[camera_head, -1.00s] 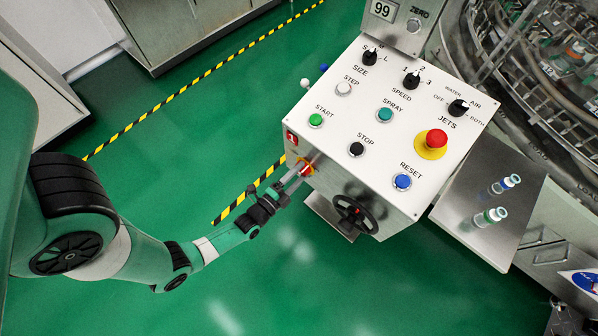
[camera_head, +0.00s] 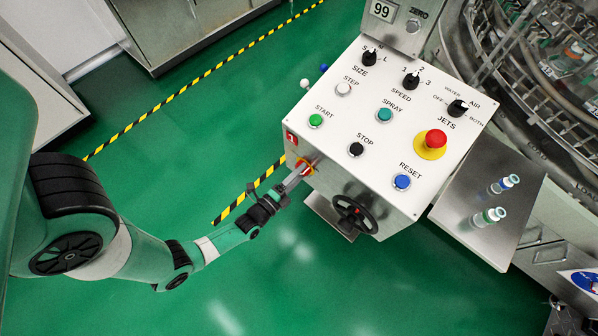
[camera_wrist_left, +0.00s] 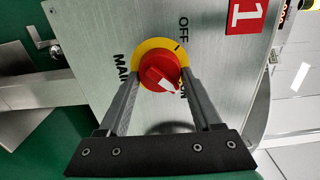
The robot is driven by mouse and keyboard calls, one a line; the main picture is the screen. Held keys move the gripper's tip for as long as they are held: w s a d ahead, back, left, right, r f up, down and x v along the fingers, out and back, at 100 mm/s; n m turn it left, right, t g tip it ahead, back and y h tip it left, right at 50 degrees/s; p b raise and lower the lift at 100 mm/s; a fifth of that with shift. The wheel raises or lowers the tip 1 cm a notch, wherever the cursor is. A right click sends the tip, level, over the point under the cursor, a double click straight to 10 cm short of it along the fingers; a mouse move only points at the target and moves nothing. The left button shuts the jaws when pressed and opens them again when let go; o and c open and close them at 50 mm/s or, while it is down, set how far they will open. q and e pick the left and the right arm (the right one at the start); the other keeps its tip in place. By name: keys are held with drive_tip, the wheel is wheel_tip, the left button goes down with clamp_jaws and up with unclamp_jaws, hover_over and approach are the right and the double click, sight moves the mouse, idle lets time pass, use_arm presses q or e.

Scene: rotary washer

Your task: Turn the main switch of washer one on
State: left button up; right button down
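The main switch (camera_head: 304,167) is a red knob on a yellow plate, on the side face of the washer's control box (camera_head: 350,190), near a red label marked 1. In the left wrist view, the knob (camera_wrist_left: 158,70) has its white mark at the lower right, towards the ON label, which a finger partly hides. OFF and MAIN labels also show. My left gripper (camera_wrist_left: 160,85) is open, with one finger on each side of the knob; firm contact cannot be told. It also shows in the head view (camera_head: 297,176). My right gripper is not in view.
The box top carries several buttons and dials and a red emergency stop (camera_head: 434,141). A black handwheel (camera_head: 353,213) sits below the switch on the right. A metal shelf with two vials (camera_head: 488,217) stands at the right. The green floor is clear.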

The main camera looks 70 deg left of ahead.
use_arm(q)
drive_tip(key=o, duration=0.4)
drive_tip(key=shift+p+v, duration=1.5)
drive_tip(key=shift+v, duration=4.35)
drive_tip(key=shift+a, duration=0.1)
